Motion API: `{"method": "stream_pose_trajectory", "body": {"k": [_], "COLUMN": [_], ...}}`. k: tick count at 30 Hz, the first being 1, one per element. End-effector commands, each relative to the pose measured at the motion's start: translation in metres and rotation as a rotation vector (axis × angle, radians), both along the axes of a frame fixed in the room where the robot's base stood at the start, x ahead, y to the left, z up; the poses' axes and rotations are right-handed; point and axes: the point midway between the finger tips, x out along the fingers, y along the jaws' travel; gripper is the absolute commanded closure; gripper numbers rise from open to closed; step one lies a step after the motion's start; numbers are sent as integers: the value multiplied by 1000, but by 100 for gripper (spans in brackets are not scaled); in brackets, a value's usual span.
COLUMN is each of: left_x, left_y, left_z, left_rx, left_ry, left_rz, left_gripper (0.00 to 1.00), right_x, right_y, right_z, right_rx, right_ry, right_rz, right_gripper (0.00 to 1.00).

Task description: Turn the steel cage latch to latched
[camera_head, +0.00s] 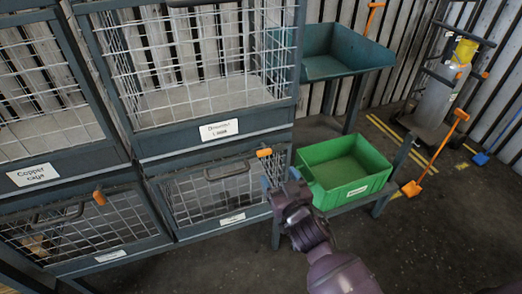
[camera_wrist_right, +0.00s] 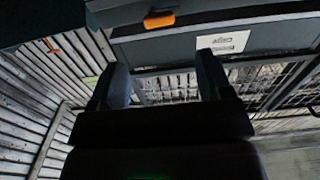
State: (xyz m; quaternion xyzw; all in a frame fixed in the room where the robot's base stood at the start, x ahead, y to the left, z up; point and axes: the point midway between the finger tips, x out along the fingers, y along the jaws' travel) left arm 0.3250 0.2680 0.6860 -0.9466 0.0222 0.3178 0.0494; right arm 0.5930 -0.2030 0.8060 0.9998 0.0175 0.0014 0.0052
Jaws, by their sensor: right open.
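An orange-handled latch (camera_head: 264,153) sits at the top right corner of the lower right mesh cage (camera_head: 205,190); its handle lies roughly level. A second orange latch (camera_head: 99,197) is on the lower left cage (camera_head: 75,232). The labels on these lower cages are too small to read, so I cannot tell which one is the steel cage. My right gripper (camera_head: 280,178) is just below and right of the right latch, apart from it. In the wrist view the right gripper (camera_wrist_right: 162,75) is open and empty, with an orange handle (camera_wrist_right: 159,20) beyond its fingers. My left gripper is out of view.
A green bin (camera_head: 350,190) on a low stand is close to the right of my right gripper. A teal tray (camera_head: 335,65) stands behind it. Upper cages, one labelled "Copper cage" (camera_head: 34,173), sit above. Orange shovels (camera_head: 413,187) and a trolley (camera_head: 430,120) are at the far right.

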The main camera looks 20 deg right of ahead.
Motion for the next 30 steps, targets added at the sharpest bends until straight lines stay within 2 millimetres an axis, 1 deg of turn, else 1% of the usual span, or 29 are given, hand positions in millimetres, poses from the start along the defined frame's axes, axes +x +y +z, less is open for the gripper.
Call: {"method": "stream_pose_trajectory", "body": {"k": [5, 9, 14, 18, 24, 30], "left_x": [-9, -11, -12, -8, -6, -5], "left_y": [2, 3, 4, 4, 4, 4], "left_z": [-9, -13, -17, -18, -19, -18], "left_rx": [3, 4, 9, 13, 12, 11], "left_ry": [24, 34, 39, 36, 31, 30], "left_rz": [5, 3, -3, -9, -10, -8], "left_gripper": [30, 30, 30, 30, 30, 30], "right_x": [18, 39, 62, 81, 98, 104], "right_y": [0, 1, 2, 3, 3, 3], "right_z": [-1, -2, -2, -2, -2, -1], "right_rx": [-1, -2, -3, -2, -1, -1], "right_ry": [1, 2, 3, 3, 3, 2], "right_rz": [0, 0, 0, 0, 0, 0], "right_gripper": [28, 28, 28, 28, 28, 28]}}
